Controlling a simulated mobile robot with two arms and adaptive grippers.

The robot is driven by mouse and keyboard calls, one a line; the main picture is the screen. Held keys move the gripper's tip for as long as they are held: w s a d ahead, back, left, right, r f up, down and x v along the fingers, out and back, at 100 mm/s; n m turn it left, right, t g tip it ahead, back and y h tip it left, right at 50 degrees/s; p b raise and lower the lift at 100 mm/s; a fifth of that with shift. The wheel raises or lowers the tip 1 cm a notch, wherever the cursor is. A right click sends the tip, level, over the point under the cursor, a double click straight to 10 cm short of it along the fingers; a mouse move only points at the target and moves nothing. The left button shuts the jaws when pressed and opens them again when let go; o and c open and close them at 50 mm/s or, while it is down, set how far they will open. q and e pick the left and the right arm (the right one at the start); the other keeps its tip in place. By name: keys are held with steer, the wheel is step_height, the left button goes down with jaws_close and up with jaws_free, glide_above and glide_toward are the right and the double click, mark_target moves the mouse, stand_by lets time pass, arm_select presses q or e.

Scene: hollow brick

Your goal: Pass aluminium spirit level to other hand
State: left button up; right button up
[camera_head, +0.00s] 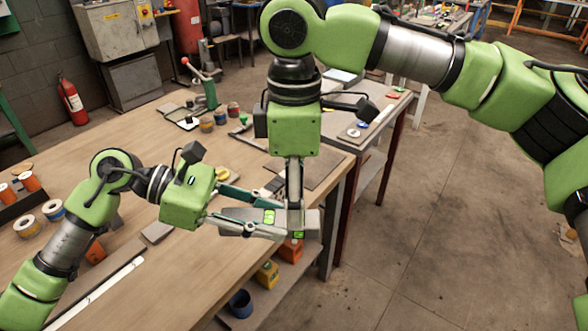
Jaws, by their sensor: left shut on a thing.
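The aluminium spirit level (313,224) is a grey bar with yellow-green vials, held in the air near the right end of the wooden workbench. My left gripper (266,215) reaches in from the left and is shut on the level, one finger along its far side and one along its near side. My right gripper (295,222) points straight down, with its fingers at the right part of the level. Its fingers overlap edge-on, so I cannot tell whether they are closed on the level. They cover part of it.
The wooden workbench (150,260) carries tape rolls (26,226), a long metal strip (95,290), a green lever tool (208,90) and small cans. Yellow and orange containers (267,274) stand on a lower shelf. A second table (385,105) is behind. Open floor lies at right.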

mark_target(270, 223)
steer(key=shift+f, duration=2.6)
steer(key=c, duration=0.9)
steer(key=o, duration=0.9)
steer(key=shift+r, duration=0.15)
